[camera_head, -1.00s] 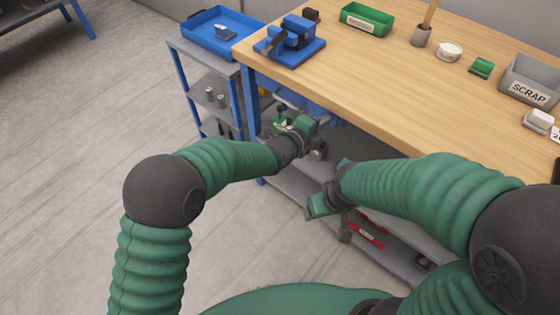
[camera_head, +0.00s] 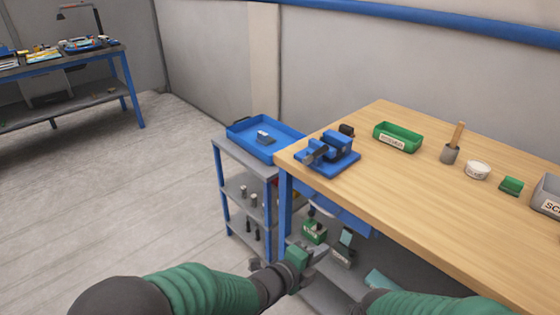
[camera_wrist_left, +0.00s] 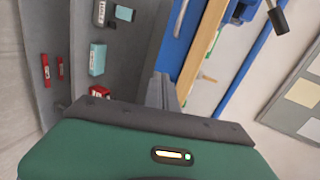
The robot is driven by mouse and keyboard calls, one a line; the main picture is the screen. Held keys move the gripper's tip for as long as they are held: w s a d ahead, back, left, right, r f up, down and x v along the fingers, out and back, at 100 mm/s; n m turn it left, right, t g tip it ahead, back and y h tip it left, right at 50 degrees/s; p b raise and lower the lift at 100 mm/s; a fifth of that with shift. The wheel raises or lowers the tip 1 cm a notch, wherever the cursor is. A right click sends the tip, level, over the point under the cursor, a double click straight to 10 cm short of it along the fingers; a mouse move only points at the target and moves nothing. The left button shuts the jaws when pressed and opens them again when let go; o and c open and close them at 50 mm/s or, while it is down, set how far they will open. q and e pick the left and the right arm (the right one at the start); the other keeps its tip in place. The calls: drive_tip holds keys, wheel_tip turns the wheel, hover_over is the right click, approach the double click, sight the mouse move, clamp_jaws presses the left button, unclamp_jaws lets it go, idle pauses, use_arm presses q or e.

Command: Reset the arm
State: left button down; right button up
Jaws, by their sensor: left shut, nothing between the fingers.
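My left arm comes in from the lower left in the head view. Its green and dark left gripper (camera_head: 318,254) is shut and empty, in front of the workbench's left end and below the tabletop. In the left wrist view the shut grey fingers (camera_wrist_left: 162,92) show beyond the green gripper body, with nothing between them. Part of my right arm shows at the bottom right of the head view; its gripper is out of the picture.
A wooden workbench (camera_head: 430,207) holds a blue vise (camera_head: 328,152), a green bin (camera_head: 397,138) and a grey scrap bin (camera_head: 548,196). A shelf cart with a blue tray (camera_head: 285,150) stands beside it. Below the bench is a shelf with items. Open floor (camera_head: 130,190) lies left.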

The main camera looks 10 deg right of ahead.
use_arm(q)
drive_tip(key=s+a+f+n+g+y, duration=0.1)
drive_tip(key=a+f+n+y, duration=0.25)
drive_tip(key=a+n, duration=0.65)
drive_tip(key=s+a+f+n+y, duration=0.2)
drive_tip(key=a+n+y, duration=0.3)
drive_tip(key=a, duration=0.8)
drive_tip(key=s+a+f+n+g+y, duration=0.3)
drive_tip(key=s+a+n+g, duration=0.2)
drive_tip(key=s+a+n, duration=0.8)
drive_tip(key=w+p+v, duration=0.2)
drive_tip(key=p+v, duration=1.6)
drive_tip(key=shift+w+r, duration=0.2)
drive_tip(key=shift+r, duration=0.45)
use_arm(e)
drive_tip(key=w+v, duration=0.2)
drive_tip(key=v, duration=0.7)
drive_tip(key=w+r+v, duration=0.1)
drive_tip(key=w+v, duration=0.1)
drive_tip(key=v, duration=0.7)
drive_tip(key=shift+d, duration=0.25)
drive_tip(key=shift+f, duration=0.1)
